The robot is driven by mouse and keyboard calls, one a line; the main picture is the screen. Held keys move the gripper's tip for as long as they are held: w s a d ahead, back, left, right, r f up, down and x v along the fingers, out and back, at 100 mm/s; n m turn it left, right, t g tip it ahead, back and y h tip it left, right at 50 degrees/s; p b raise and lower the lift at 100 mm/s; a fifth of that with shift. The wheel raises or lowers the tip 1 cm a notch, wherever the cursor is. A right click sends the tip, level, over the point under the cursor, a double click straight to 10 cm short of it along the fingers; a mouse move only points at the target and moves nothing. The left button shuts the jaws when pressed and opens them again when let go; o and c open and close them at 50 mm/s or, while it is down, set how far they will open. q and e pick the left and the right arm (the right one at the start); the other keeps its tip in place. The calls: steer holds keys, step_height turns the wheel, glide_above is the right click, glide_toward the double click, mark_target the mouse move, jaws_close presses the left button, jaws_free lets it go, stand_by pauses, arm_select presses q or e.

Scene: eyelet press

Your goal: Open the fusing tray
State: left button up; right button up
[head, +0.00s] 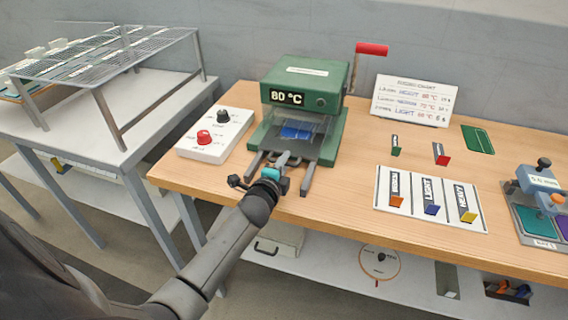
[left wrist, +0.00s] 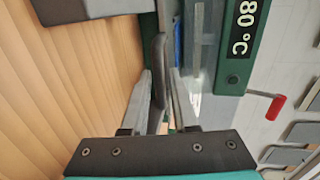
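The green eyelet press (head: 305,84) stands on the wooden bench and its display reads 80 °C. Its fusing tray (head: 298,131), showing a blue surface, sits inside the press, behind a clear guard. Two grey rails (head: 308,178) stick out at the front. My left gripper (head: 285,160) is at the front of the tray. In the left wrist view its two fingers (left wrist: 160,80) stand on either side of the dark tray handle (left wrist: 157,75), with a narrow gap beside the right finger. The fingers look open around the handle. My right gripper is not in view.
A white control box (head: 215,134) with a red and a black knob stands left of the press. The red-handled lever (head: 371,49) rises at its right. A white card tray (head: 430,221) and a blue device (head: 543,184) lie farther right. A wire rack (head: 105,56) stands left.

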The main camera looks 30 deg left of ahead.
arm_select(q)
steer(key=shift+c, duration=0.3)
jaws_close()
stand_by(1.1)
